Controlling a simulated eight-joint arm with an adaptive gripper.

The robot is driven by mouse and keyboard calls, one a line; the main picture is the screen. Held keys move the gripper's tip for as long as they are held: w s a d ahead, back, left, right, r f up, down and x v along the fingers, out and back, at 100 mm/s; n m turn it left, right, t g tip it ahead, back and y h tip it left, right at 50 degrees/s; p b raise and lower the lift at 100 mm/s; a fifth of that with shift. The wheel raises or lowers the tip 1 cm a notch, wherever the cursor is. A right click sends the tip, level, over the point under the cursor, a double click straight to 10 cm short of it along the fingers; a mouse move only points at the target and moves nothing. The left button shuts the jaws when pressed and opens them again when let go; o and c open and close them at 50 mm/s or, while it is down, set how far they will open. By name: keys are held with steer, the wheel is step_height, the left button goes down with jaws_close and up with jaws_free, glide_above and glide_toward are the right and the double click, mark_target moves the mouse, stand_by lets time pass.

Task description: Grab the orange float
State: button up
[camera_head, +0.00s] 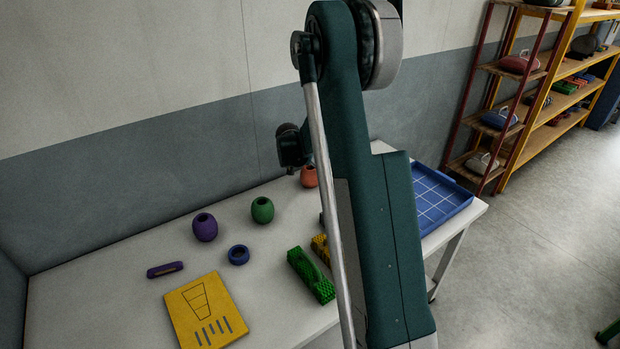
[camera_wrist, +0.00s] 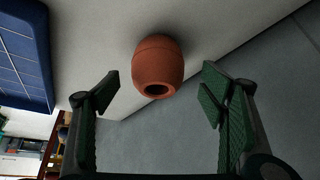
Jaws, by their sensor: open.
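The orange float (camera_head: 309,176) stands on the white table near the wall, partly hidden behind my arm in the head view. In the wrist view the orange float (camera_wrist: 158,66) shows whole, a rounded barrel shape with a dark hole at one end. My gripper (camera_wrist: 160,92) is open, with its green-padded fingers on either side of the float's place in the picture. The float appears a little beyond the fingertips, and no finger touches it. In the head view my arm hides the gripper's fingers.
A purple float (camera_head: 205,228) and a green float (camera_head: 262,210) stand left of the orange one. A blue ring (camera_head: 238,255), green brush (camera_head: 311,276), purple object (camera_head: 165,269) and yellow book (camera_head: 206,312) lie nearer. A blue tray (camera_head: 440,199) is at the right end.

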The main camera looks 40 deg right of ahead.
steer(key=shift+w+d+f, duration=0.1)
steer(key=shift+d+f, duration=0.1)
steer(key=shift+f, duration=0.1)
steer(key=shift+b+x, duration=0.65)
steer(key=shift+x, duration=1.95)
steer(key=shift+d, duration=0.15)
steer(key=c, duration=1)
steer(key=shift+c, duration=0.2)
steer(key=shift+r, duration=0.1)
steer(key=shift+r+p, duration=0.95)
steer(key=shift+r, duration=4)
